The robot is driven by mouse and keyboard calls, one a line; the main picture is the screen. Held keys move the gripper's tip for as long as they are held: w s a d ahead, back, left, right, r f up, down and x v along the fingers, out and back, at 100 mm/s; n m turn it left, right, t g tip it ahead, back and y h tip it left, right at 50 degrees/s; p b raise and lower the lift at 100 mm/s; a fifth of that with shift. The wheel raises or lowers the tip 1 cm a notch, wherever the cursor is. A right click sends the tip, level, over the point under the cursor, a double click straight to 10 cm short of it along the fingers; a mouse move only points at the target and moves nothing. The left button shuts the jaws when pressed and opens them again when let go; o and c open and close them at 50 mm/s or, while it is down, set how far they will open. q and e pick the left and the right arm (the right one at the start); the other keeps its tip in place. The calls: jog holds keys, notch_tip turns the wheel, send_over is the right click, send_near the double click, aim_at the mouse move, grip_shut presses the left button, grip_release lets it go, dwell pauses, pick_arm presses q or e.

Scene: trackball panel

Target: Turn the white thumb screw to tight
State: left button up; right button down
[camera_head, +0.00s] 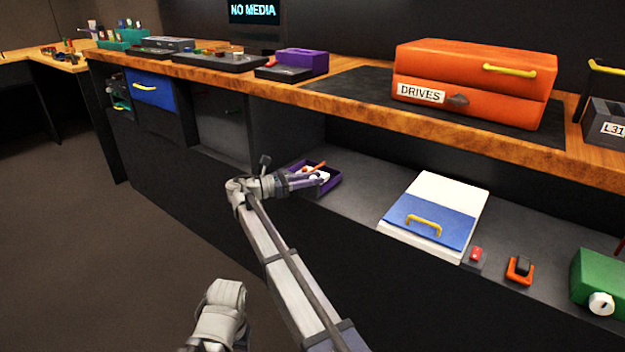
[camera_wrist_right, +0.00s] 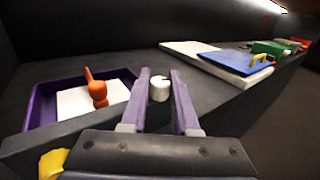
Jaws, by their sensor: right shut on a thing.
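The white thumb screw (camera_wrist_right: 159,90) is a short white cylinder between my right gripper's fingers in the right wrist view. My right gripper (camera_wrist_right: 161,74) has one purple finger on each side of it and is shut on it. In the head view the right gripper (camera_head: 304,179) is at the front of the lower shelf, by the purple tray (camera_head: 332,184). The screw's base is mostly hidden there, and I cannot read how far it is turned.
The purple tray, with an orange piece (camera_wrist_right: 97,90) on a white surface, is left of the fingers in the wrist view. A white-and-blue box (camera_head: 460,200) and a green box (camera_head: 598,278) with a white knob stand to the right. The wooden counter (camera_head: 450,133) overhangs the shelf.

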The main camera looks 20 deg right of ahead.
jog(key=shift+w+m+g, duration=0.1)
jog(key=shift+m+g, duration=1.4)
jog(key=shift+g, duration=0.9)
jog(key=shift+d+g+y, duration=0.15)
jog(key=shift+g+y, duration=0.15)
jog(key=c, duration=0.7)
grip_release()
jog(key=shift+o, duration=0.2)
